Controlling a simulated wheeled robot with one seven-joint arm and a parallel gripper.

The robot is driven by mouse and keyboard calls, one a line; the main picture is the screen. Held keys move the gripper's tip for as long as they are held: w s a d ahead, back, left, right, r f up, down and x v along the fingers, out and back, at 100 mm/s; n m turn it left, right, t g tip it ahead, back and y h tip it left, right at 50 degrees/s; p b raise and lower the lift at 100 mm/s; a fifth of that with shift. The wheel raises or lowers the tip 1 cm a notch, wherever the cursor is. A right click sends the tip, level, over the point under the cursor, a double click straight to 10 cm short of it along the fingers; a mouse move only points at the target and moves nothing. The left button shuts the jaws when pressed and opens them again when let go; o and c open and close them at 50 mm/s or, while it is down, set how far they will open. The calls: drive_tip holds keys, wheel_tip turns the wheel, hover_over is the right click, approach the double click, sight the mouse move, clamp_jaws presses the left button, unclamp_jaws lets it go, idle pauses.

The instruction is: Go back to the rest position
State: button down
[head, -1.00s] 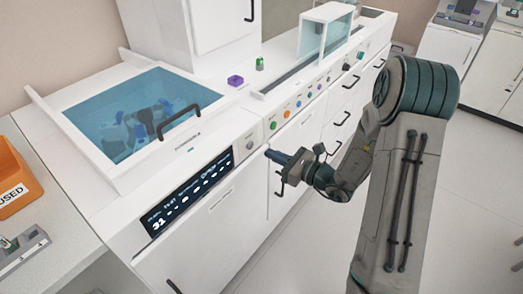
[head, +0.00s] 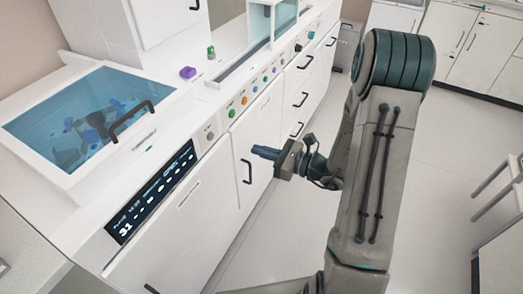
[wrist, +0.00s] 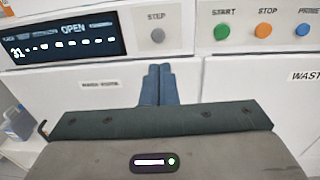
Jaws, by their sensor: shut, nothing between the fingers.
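My gripper (head: 264,152) is in the middle of the head view, in front of the white machine's lower doors, apart from them. In the wrist view its two blue fingers (wrist: 158,84) lie side by side, closed and empty, pointing at the machine front just below the button strip. My arm comes in from the right side of the head view.
The white machine (head: 190,217) has a dark display (head: 153,192) and coloured buttons (head: 255,90). A blue see-through lid (head: 75,115) with a black handle is on top. A purple block (head: 188,73) and a green-topped vial (head: 211,52) stand on it. Open floor lies right.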

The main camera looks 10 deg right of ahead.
drive_tip(key=s+a+r+n+g+h+p, duration=0.25)
drive_tip(key=s+r+n+g, duration=0.2)
drive_tip(key=s+n, duration=0.25)
drive_tip(key=s+a+r+n+g+h+p, duration=0.1)
drive_tip(key=s+a+r+n+g, duration=0.25)
drive_tip(key=s+n+g, duration=0.3)
drive_tip(key=s+d+r+n+t+h+p, duration=0.4)
drive_tip(key=s+d+r+n+h, duration=0.1)
drive_tip(key=d+r+n+h, duration=0.4)
drive_tip(key=shift+s+d+r+n+h, duration=0.2)
drive_tip(key=shift+d+r+n+h, duration=0.1)
drive_tip(key=shift+d+n+h, duration=0.85)
